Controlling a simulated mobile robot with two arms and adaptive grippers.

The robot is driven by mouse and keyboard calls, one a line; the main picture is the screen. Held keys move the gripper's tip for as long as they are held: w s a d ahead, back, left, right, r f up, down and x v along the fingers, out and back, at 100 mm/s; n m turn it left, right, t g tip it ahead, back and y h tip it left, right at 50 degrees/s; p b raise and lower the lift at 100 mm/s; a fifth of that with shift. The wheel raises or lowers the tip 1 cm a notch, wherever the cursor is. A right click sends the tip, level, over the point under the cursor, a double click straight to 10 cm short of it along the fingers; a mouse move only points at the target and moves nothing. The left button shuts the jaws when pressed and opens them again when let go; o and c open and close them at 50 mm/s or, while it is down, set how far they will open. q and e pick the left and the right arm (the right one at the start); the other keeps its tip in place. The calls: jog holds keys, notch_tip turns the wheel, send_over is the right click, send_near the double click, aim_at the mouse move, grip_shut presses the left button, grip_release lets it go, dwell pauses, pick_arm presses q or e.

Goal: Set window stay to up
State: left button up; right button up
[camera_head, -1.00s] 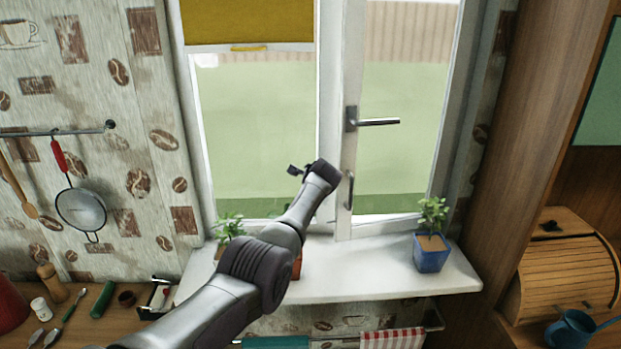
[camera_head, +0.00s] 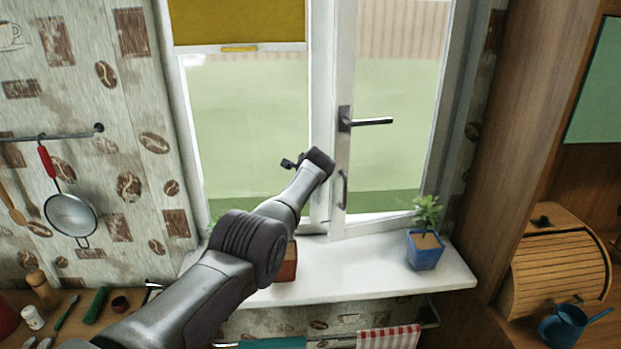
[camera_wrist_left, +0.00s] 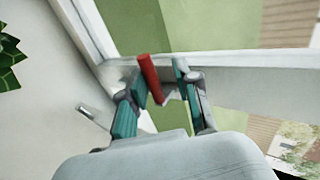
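The window (camera_head: 331,120) has a dark lever handle (camera_head: 366,122) and a smaller curved grey handle (camera_head: 342,188) on the right sash frame. My left arm reaches up to the lower middle of the window in the head view; its gripper is hidden there behind the wrist. In the left wrist view the left gripper (camera_wrist_left: 160,98) is open, with teal-padded fingers. A red peg (camera_wrist_left: 150,78) stands between the fingers, close to the left one, beside the white frame. Whether this peg is part of the window stay I cannot tell. The right gripper is not in view.
A blue pot with a plant (camera_head: 424,250) stands on the right of the white sill (camera_head: 350,270). A reddish-brown pot (camera_head: 287,262) is partly hidden behind my left arm. A yellow blind (camera_head: 240,22) hangs at upper left. A wooden bread box (camera_head: 556,262) is at right.

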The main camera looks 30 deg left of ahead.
pick_arm(q)
jog(key=shift+o, duration=1.2)
jog(key=shift+w+a+r, duration=0.25)
jog(key=shift+r, duration=0.2)
jog(key=shift+a+f, duration=0.1)
jog(key=shift+f, duration=0.1)
jog(key=shift+f, duration=0.2)
jog(key=shift+s+d+r, duration=0.1)
jog(key=shift+d, duration=0.2)
jog(key=v, duration=1.1)
jog(key=shift+s+r, duration=0.15)
jog(key=shift+s, duration=0.2)
